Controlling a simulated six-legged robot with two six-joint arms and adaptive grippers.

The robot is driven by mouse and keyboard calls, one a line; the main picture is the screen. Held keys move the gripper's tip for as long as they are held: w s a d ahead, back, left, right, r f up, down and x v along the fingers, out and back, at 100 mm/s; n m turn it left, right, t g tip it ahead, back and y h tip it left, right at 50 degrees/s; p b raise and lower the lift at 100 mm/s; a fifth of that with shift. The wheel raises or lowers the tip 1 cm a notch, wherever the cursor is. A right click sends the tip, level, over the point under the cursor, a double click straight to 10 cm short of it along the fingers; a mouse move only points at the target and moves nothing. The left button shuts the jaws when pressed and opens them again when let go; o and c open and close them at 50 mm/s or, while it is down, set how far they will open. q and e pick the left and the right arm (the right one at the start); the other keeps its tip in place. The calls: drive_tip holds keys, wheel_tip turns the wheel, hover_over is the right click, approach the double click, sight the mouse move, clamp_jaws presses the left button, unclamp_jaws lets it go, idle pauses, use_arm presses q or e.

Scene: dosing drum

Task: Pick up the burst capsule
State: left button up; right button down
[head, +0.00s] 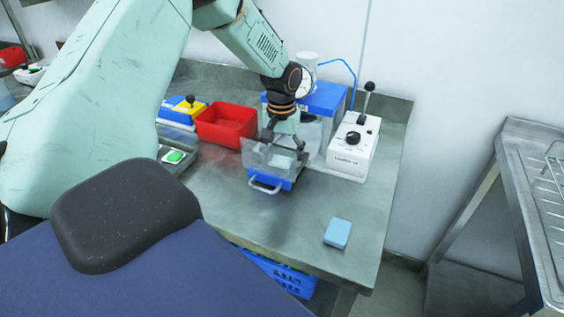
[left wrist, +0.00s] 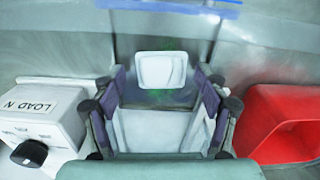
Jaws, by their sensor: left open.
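A pale, squarish capsule (left wrist: 161,70) with rounded corners lies between my fingers in the left wrist view, with a faint green smear below it. In the head view the pale capsule (head: 282,162) shows in a clear-walled drawer (head: 264,182) with a blue base and grey handle. Whether it is burst is too small to tell. My left gripper (head: 285,145) points down over the drawer, fingers spread either side of the capsule; contact cannot be told. In the left wrist view the left gripper (left wrist: 160,92) is open and empty. My right gripper is not in view.
A red bin (head: 226,124) stands left of the drawer. A white load unit (head: 352,147) with a knob and lever stands right. A tray with a green-marked capsule (head: 174,156) is at left. A light blue block (head: 338,233) lies near the front; the bench around it is clear.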

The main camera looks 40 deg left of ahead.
use_arm(q)
drive_tip(key=shift+a, duration=0.2)
drive_tip(key=shift+c, duration=1.2)
drive_tip(key=shift+w+d+f, duration=0.1)
drive_tip(key=shift+d, duration=0.05)
drive_tip(key=c, duration=0.5)
